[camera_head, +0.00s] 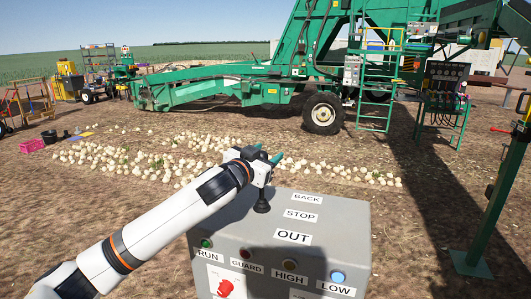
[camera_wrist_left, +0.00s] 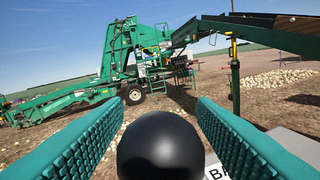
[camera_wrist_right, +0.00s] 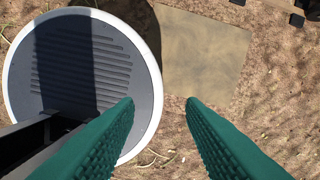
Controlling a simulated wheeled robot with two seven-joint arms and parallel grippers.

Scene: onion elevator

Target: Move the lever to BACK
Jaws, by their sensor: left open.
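The grey control box (camera_head: 345,225) stands in front of me, with labels BACK (camera_head: 307,198), STOP (camera_head: 301,215) and OUT (camera_head: 293,237) in a row on its top, BACK farthest. The lever's black lower part (camera_head: 262,204) shows left of the labels, under my left gripper (camera_head: 268,157). In the left wrist view the round black lever knob (camera_wrist_left: 160,147) sits between the open teal fingers, with a visible gap at the right finger; contact at the left is unclear. The gripper hides the lever's upper part in the head view.
The box front carries RUN, GUARD, HIGH and LOW lights and buttons. A green post (camera_head: 497,195) stands right of the box. Several onions (camera_head: 310,168) lie on the soil beyond it, with a large green machine (camera_head: 270,85) behind.

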